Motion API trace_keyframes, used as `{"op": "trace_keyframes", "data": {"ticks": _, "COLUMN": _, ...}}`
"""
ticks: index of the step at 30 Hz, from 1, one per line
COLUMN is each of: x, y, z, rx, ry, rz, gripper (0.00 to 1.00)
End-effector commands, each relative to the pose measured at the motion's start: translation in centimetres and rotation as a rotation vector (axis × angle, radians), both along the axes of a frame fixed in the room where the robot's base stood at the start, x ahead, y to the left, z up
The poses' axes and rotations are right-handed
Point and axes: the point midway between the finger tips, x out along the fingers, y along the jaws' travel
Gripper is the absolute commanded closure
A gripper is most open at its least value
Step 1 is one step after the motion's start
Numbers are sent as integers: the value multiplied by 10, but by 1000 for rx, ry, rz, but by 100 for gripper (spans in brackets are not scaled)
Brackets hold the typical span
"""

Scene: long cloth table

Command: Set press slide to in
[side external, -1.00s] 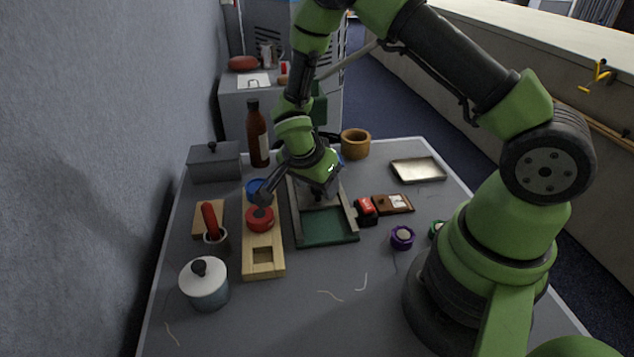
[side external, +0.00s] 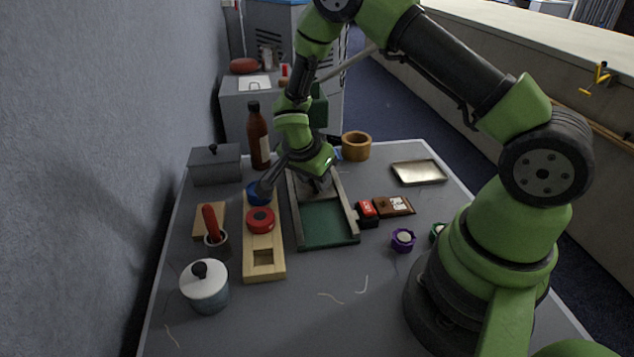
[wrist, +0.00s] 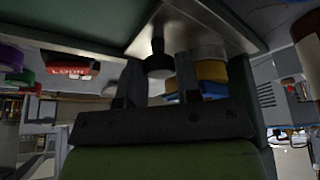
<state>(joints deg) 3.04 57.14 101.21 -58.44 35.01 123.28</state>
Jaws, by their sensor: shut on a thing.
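The press is a framed bed with grey rails and a dark green floor (side external: 328,224), in the middle of the table. My gripper (side external: 320,190) points down at its back part. In the wrist view my gripper (wrist: 158,86) has its two dark fingers at a black knob (wrist: 158,60), which I take for the slide's handle; it is shut on it. Pale metal plate surfaces (wrist: 190,22) show beside the knob. The slide itself is mostly hidden in the side view by my wrist, so its exact position in the frame is hard to tell.
Left of the press is a wooden board (side external: 264,272) with a red knob (side external: 260,219); a blue item (side external: 256,192) is behind. A brown bottle (side external: 258,138) and tan bowl (side external: 356,146) stand behind. The front table is mostly clear.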

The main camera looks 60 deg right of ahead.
Motion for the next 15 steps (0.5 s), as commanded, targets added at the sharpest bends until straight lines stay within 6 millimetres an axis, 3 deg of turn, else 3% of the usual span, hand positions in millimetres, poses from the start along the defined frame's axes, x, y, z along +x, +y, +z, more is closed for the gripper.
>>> {"op": "trace_keyframes", "data": {"ticks": 8, "x": 5, "y": -4, "z": 1, "rx": -1, "ry": -10, "rz": 6, "gripper": 100}}
{"op": "trace_keyframes", "data": {"ticks": 9, "x": 5, "y": -4, "z": 1, "rx": -1, "ry": -10, "rz": 6, "gripper": 64}}
{"op": "trace_keyframes", "data": {"ticks": 12, "x": 4, "y": -4, "z": 1, "rx": -1, "ry": -10, "rz": 5, "gripper": 44}}
{"op": "trace_keyframes", "data": {"ticks": 15, "x": 4, "y": -3, "z": 1, "rx": -1, "ry": -8, "rz": 5, "gripper": 44}}
